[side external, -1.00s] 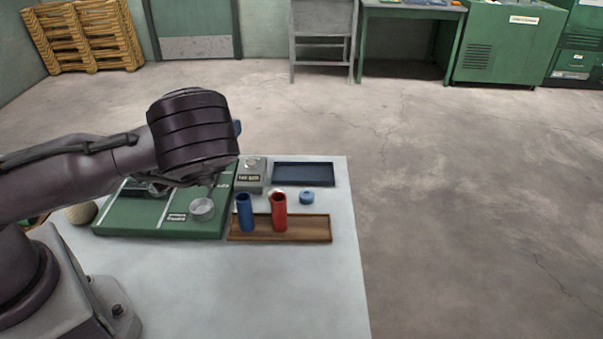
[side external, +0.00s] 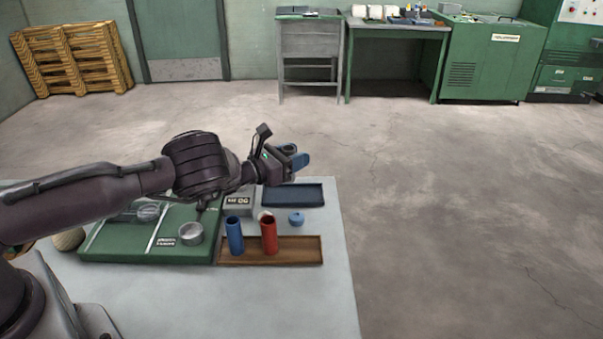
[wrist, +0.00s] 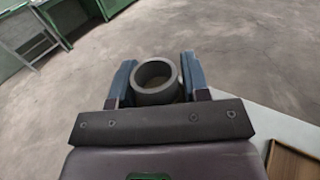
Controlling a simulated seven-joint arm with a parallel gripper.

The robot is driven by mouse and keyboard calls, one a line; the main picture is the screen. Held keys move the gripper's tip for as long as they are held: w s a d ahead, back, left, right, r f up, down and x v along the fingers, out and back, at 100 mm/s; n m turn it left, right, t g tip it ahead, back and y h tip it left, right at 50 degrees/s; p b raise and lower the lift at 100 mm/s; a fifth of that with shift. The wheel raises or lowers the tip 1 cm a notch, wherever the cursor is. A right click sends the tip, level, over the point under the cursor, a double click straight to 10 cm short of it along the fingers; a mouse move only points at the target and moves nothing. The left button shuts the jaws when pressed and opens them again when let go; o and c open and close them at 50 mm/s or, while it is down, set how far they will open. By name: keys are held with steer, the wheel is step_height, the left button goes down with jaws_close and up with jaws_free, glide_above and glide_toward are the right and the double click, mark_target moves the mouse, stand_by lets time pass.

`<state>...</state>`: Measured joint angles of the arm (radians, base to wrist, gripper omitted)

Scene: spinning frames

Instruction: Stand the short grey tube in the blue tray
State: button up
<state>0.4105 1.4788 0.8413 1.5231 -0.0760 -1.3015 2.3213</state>
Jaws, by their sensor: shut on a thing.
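My gripper (side external: 293,157) is stretched out to the right, above the far part of the table. In the wrist view its two blue fingers (wrist: 157,84) are closed on the short grey tube (wrist: 155,95). The tube's round open end faces the camera. In the side view the tube is mostly hidden by the fingers. The dark blue tray (side external: 292,195) lies flat at the table's far right and looks empty. The gripper is above the tray's far side, clear of it. The tray is not visible in the wrist view.
A blue tube (side external: 235,236) and a red tube (side external: 269,235) stand in a wooden tray (side external: 295,252). A small blue round piece (side external: 296,219) sits behind them. A green board (side external: 120,243) with a metal cup (side external: 191,234) is at left. A grey labelled box (side external: 238,206) adjoins the blue tray.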

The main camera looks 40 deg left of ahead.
steer(key=w+f, duration=0.2)
steer(key=f, duration=0.1)
steer(key=shift+w+a, duration=0.1)
steer(key=shift+w, duration=0.15)
steer(key=shift+w+f, duration=0.15)
steer(key=shift+f, duration=1.5)
steer(key=shift+f, duration=0.15)
steer(key=o, duration=0.9)
